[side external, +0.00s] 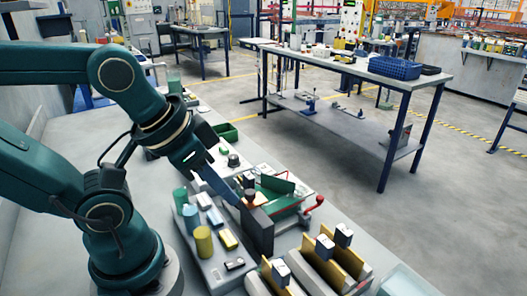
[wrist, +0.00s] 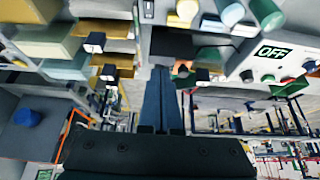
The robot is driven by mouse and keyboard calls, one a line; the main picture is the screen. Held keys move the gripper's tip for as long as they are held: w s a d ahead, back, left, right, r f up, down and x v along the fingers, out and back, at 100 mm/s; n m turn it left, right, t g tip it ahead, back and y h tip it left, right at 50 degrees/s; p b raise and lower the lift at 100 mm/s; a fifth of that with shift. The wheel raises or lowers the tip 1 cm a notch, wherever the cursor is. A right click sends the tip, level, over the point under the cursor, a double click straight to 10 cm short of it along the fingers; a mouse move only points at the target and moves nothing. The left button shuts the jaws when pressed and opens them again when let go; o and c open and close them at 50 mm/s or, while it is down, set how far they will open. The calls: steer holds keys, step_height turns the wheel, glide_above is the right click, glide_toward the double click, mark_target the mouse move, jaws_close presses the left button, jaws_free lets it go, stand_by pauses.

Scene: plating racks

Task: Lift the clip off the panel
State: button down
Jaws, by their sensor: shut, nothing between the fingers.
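My gripper (side external: 238,203) is shut with nothing between its long blue fingers. In the side view its tips are by a tall dark grey block (side external: 258,230), left of the racked panels. Yellow panels (side external: 317,268) stand upright in pale racks at the front. Dark clips with pale faces sit on their top edges: one at the left (side external: 282,271), one in the middle (side external: 325,245) and one at the right (side external: 343,233). I cannot tell which clip is meant.
Yellow and green cylinders (side external: 203,241), small blocks and a green-panelled fixture (side external: 275,190) with a red-knobbed lever (side external: 318,201) crowd the bench. A pale tray (side external: 405,282) is at the front right.

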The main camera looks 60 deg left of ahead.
steer(key=c, duration=1.1)
jaws_free()
steer(key=o, duration=0.4)
steer(key=shift+s+r, duration=0.1)
steer(key=shift+r, duration=0.05)
steer(key=n+g, duration=0.3)
steer(key=g, duration=0.2)
glide_above(250, 192)
steer(key=shift+d+r, duration=0.1)
steer(key=shift+d, duration=0.1)
steer(key=shift+a+f+n+g, duration=0.25)
steer(key=shift+f+n+g, duration=0.05)
steer(key=shift+f, duration=2.75)
